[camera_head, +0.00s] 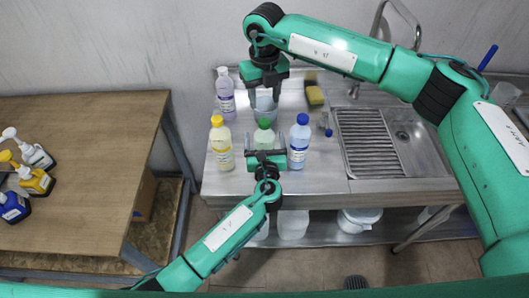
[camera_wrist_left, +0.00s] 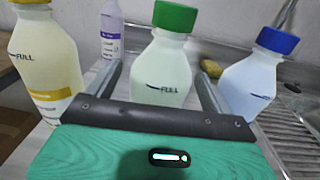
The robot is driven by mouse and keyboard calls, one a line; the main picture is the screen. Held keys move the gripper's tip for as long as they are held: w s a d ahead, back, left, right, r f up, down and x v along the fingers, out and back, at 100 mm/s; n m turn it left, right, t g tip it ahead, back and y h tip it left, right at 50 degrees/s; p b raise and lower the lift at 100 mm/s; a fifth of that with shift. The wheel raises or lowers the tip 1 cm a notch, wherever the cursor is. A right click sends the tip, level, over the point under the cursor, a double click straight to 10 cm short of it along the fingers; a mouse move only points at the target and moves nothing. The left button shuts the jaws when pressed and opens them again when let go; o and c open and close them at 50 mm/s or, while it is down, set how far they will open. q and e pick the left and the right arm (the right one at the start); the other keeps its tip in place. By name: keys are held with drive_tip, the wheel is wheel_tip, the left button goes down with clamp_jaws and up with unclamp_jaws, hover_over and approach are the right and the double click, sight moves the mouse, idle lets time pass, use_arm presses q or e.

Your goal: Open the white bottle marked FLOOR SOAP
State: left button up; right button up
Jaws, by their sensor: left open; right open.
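A green-capped bottle (camera_head: 263,136) stands at the middle of the steel counter; in the left wrist view (camera_wrist_left: 163,70) its pale body reads FULL. Its lower label is hidden, and I cannot read FLOOR SOAP anywhere. My left gripper (camera_head: 266,157) is open in front of this bottle; in the left wrist view its fingers (camera_wrist_left: 157,85) point toward either side of the bottle, and contact cannot be told. The cap is on.
A yellow-capped bottle (camera_head: 221,145) stands left, a blue-capped bottle (camera_head: 299,142) right, and a white-capped purple bottle (camera_head: 225,92) behind left. A yellow sponge (camera_head: 315,95) and the sink (camera_head: 409,137) lie right.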

sight(265, 121)
use_arm(q)
drive_tip(key=shift+w, duration=1.1)
drive_tip(key=shift+a, duration=0.1)
clamp_jaws()
use_arm(e)
drive_tip(key=m, duration=0.6)
drive_tip(key=shift+a, duration=0.1)
drive_tip(key=m, duration=0.7)
drive_tip(key=shift+m, duration=0.3)
drive_tip(key=shift+f, duration=4)
